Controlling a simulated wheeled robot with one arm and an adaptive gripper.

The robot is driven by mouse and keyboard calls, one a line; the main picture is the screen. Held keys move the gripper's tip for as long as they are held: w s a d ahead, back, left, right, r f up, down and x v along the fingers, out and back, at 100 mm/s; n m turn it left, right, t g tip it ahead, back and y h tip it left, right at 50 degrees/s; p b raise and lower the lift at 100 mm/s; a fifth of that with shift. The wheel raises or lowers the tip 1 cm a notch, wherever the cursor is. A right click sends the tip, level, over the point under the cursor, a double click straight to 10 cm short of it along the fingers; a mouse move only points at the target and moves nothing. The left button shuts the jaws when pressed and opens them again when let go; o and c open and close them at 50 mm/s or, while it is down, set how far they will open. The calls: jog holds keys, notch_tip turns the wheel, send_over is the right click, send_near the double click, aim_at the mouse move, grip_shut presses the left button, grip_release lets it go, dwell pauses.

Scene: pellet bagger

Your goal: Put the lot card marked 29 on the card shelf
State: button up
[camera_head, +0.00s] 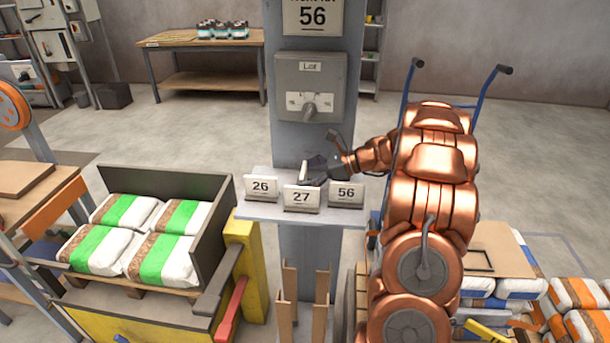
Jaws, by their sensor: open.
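The card shelf (255,211) is a small light grey ledge on the grey post. Three white cards stand along its front: card 26 (261,188), card 27 (301,198) and card 56 (346,194). Another pale card (304,173) shows behind card 27, turned nearly edge-on and tilted; its number cannot be read. No card reading 29 is legible. My gripper (317,172) reaches in from the right above the shelf, behind card 27. Its dark fingers are open beside the pale card. Whether they touch it, and whether the card's foot rests on the shelf, I cannot tell.
A grey Lot switch box (310,87) and a sign reading 56 (312,16) are on the post above. A bin of green-striped bags (195,210) stands left, by a yellow post (243,270). Bags and a blue-handled cart (486,85) are right. Open floor lies behind.

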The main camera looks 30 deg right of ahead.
jog(key=shift+r, duration=0.15)
jog(key=b+v, duration=0.2)
jog(key=v, duration=1)
jog(key=a+n+g, duration=0.1)
jog(key=a, duration=0.2)
jog(key=a+n+g, duration=0.1)
jog(key=a, duration=0.2)
jog(key=a+n, duration=0.1)
jog(key=a, duration=0.2)
jog(key=shift+w+r+g, duration=0.2)
jog(key=shift+r+g, duration=0.1)
jog(key=shift+g, duration=0.1)
jog(key=s+a+n+g+h, duration=0.1)
jog(key=s+a+n+g, duration=0.25)
jog(key=a, duration=0.55)
jog(key=s+a+n+g+h, duration=0.15)
jog(key=s+a+n, duration=0.35)
jog(key=a, duration=0.5)
jog(key=s+a+f+n+g+h, duration=0.1)
jog(key=s+a+f+n+h, duration=0.1)
jog(key=s+n, duration=0.5)
jog(key=s+a+f+n+g+h, duration=0.2)
jog(key=s+n+h, duration=0.3)
jog(key=s, duration=1)
jog(key=f+n, duration=0.1)
jog(key=n, duration=0.1)
jog(key=shift+s+a+f+n+h, duration=0.15)
jog(key=shift+s+f+n+h, duration=0.1)
jog(key=shift+f+n+h, duration=0.15)
